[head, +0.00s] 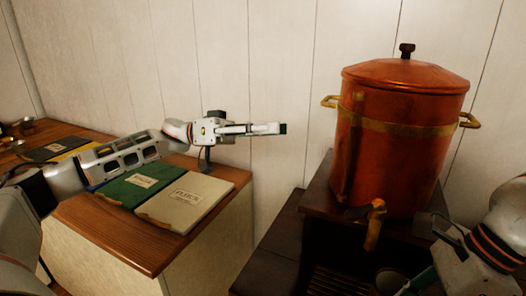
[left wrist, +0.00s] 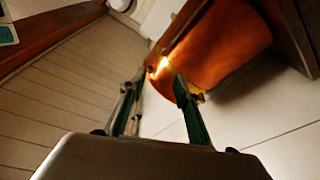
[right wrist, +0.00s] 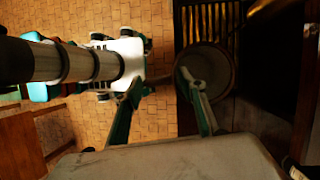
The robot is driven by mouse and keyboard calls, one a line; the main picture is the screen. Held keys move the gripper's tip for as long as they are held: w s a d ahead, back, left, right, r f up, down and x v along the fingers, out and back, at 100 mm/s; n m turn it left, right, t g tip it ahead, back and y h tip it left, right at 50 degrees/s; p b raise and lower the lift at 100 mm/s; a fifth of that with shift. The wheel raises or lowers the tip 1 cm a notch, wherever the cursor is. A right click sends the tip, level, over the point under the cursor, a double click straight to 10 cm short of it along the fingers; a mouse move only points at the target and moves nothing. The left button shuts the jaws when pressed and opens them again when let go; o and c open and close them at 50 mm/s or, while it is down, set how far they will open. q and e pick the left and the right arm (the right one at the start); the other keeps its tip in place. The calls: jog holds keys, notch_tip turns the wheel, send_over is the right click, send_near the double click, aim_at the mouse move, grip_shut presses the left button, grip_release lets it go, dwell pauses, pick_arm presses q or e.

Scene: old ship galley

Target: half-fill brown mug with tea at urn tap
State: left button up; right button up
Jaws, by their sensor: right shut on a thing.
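The copper urn (head: 400,145) stands on a dark stand, its lid on. Its tap (head: 374,225) points down at the front.
A wooden counter (head: 75,220) at left carries a green book (head: 135,186) and a cream book (head: 186,200). A slatted drip grate (head: 325,282) lies below the tap. The urn's brass side handle (head: 329,101) sticks out towards my left gripper. The space between counter and urn is clear.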

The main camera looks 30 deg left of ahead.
pick_arm(q)
jog(key=w+a+r+m+t, duration=0.1)
jog(key=w+a+r+t, duration=0.2)
jog(key=a, duration=0.3)
jog(key=shift+w+a+r+t+h, duration=0.25)
jog(key=shift+w+r+t+h, duration=0.2)
jog(key=shift+r, duration=0.1)
pick_arm(e)
jog(key=shift+c, duration=0.8)
jog(key=shift+w+a, duration=0.25)
jog(key=shift+a, duration=0.05)
jog(key=w+a, duration=0.4)
jog(key=a, duration=0.1)
jog(key=shift+w, duration=0.3)
jog(key=shift+a, duration=0.1)
dwell(4.0)
jog(key=s+d, duration=0.2)
jog(key=d, duration=0.1)
jog(key=s+d, duration=0.2)
jog(key=s, duration=0.1)
jog(key=shift+d, duration=0.4)
